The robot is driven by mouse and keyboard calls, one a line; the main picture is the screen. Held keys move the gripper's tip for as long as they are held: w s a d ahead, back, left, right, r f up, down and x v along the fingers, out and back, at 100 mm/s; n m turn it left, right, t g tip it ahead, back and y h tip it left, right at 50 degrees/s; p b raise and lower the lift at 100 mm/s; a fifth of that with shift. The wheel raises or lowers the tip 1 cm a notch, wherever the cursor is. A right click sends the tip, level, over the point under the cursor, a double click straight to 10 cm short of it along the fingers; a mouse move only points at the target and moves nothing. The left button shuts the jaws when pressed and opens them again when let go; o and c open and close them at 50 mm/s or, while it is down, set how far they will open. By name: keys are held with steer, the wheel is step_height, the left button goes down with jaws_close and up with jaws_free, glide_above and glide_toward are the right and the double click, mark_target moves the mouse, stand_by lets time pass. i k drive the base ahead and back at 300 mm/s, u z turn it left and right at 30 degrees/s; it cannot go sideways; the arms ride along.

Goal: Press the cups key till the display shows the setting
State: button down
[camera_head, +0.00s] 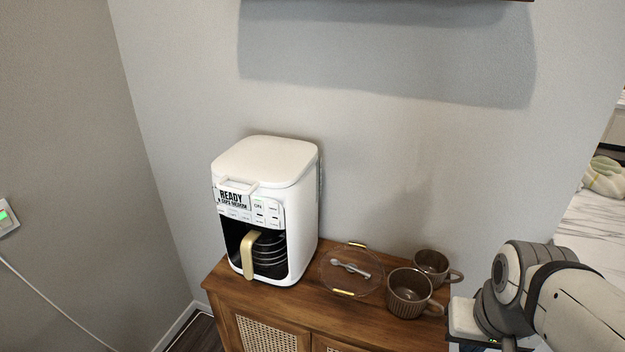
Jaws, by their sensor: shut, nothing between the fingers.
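A white coffee maker (268,162) stands upright on the left part of the wooden cabinet top. Its display (232,198) reads READY, with a smaller line below that seems to name cups and MEDIUM; its number is too small to read surely. A key panel (262,213) with ON and several small keys sits beside and below the display. I cannot tell which key is the cups key. A glass carafe with a pale handle (249,255) sits in the machine. My arm is at the lower right, well apart from the machine; my gripper's fingers do not show.
A round clear tray (335,283) with gold handles holds a spoon (350,268), right of the machine. Two brown mugs, one in front (405,296) and one behind (430,262), stand between it and my arm. Above the cabinet top (310,309), the space before the machine is clear.

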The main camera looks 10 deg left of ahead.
mark_target(233, 214)
steer(key=z, duration=0.2)
steer(key=k, duration=1.3)
steer(key=u, duration=1.15)
steer(key=i, duration=1)
steer(key=u, duration=0.05)
